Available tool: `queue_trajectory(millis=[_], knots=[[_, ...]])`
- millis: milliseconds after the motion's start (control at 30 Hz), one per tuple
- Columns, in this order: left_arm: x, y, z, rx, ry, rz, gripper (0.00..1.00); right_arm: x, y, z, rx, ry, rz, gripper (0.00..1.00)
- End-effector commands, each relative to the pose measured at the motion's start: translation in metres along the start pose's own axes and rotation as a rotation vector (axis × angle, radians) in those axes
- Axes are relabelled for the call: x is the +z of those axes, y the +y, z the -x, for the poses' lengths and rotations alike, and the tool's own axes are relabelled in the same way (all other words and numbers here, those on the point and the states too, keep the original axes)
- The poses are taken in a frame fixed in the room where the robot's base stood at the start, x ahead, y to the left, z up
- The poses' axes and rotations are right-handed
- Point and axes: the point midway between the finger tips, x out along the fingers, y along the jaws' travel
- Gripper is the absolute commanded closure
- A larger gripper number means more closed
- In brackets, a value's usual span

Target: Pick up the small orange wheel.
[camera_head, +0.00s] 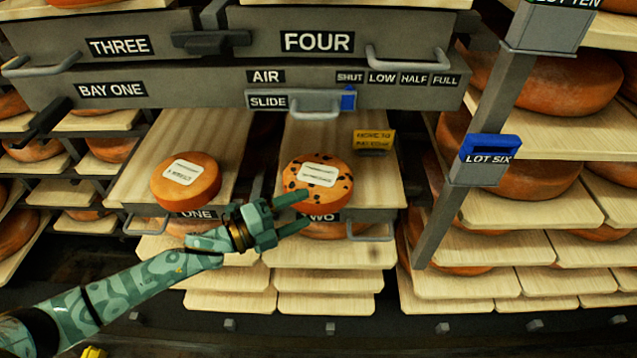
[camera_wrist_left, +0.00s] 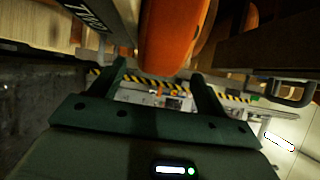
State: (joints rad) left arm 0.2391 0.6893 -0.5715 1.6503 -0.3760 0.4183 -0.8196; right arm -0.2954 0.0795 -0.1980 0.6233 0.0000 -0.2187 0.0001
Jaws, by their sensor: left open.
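A plain orange wheel (camera_head: 186,181) with a white label lies flat on the pale board marked ONE (camera_head: 143,178). A similar-sized orange wheel with dark spots (camera_head: 318,178) and a white label lies on the board marked TWO (camera_head: 370,180). My left gripper (camera_head: 306,211) is open and empty, at the front edge of board TWO, just below and in front of the spotted wheel in the picture. In the left wrist view an orange wheel (camera_wrist_left: 172,35) shows beyond the open fingers; I cannot tell which wheel it is. My right gripper is not in view.
A grey panel (camera_head: 215,92) with drawers THREE and FOUR stands above the boards. A grey post with a blue LOT SIX tag (camera_head: 490,149) stands at right. Stacked shelves with more wheels flank both sides.

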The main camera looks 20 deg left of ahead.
Motion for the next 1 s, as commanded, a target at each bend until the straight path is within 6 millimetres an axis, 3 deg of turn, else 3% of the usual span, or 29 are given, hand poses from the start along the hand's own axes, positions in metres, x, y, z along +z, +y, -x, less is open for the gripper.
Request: queue_trajectory(millis=[200, 433, 467, 700, 733, 1000], knots=[[0.002, 0.004, -0.031, 0.0, 0.0, 0.002, 0.25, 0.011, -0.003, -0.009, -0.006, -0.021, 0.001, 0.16], [0.002, 0.003, -0.033, 0.001, -0.001, 0.002, 0.25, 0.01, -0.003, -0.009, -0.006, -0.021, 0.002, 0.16], [0.002, 0.003, -0.033, 0.001, -0.001, 0.002, 0.27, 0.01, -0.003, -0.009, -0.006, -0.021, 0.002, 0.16], [0.002, 0.003, -0.033, 0.001, -0.001, 0.002, 0.94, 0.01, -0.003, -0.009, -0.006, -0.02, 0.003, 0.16], [0.002, 0.003, -0.033, 0.001, -0.001, 0.002, 1.0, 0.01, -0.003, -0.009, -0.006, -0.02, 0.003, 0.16], [0.002, -0.001, -0.034, -0.005, 0.0, -0.001, 1.0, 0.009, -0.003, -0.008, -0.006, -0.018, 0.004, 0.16]])
